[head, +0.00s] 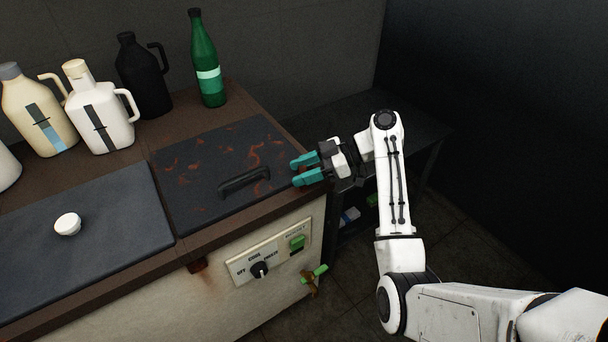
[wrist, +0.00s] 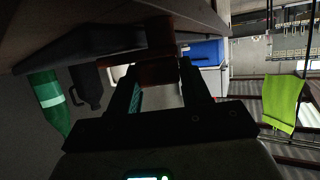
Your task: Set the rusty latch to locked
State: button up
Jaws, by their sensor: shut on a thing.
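My gripper (head: 298,170), with teal fingertips, is at the right edge of the tank top, beside the dark, rust-patched lid (head: 205,160). In the wrist view, which looks upside down, my gripper (wrist: 160,75) has its fingers either side of a red-brown piece (wrist: 159,71), which appears to be the rusty latch. It is shut on this piece. The fingers hide most of the latch in the head view, so I cannot tell its setting. The lid's black handle (head: 243,180) lies left of my gripper.
A green bottle (head: 207,62), a black jug (head: 143,75) and pale jugs (head: 98,110) stand at the back. A white cap (head: 67,224) lies on the left lid. A control panel (head: 269,255) and a green-handled tap (head: 313,275) are on the front. A dark bench (head: 345,112) stands behind my gripper.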

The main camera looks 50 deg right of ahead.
jog(key=shift+r+n+g+y+p, duration=0.15)
jog(key=shift+n+g+y+p, duration=0.3)
jog(key=shift+n+g+y, duration=0.6)
jog(key=shift+n+g+p, duration=0.7)
jog(key=shift+n+g, duration=0.25)
jog(key=shift+g, duration=0.1)
jog(key=shift+a+g+y, duration=0.1)
jog(key=shift+g+y, duration=0.15)
jog(key=shift+g, duration=0.05)
jog(key=shift+a+f+n+p, duration=0.1)
jog(key=shift+f+n+p, duration=0.2)
jog(key=shift+n, duration=0.1)
jog(key=o, duration=1)
jog(key=shift+w+r, duration=0.1)
jog(key=shift+c, duration=0.2)
jog(key=v, duration=1)
jog(key=shift+d, duration=0.4)
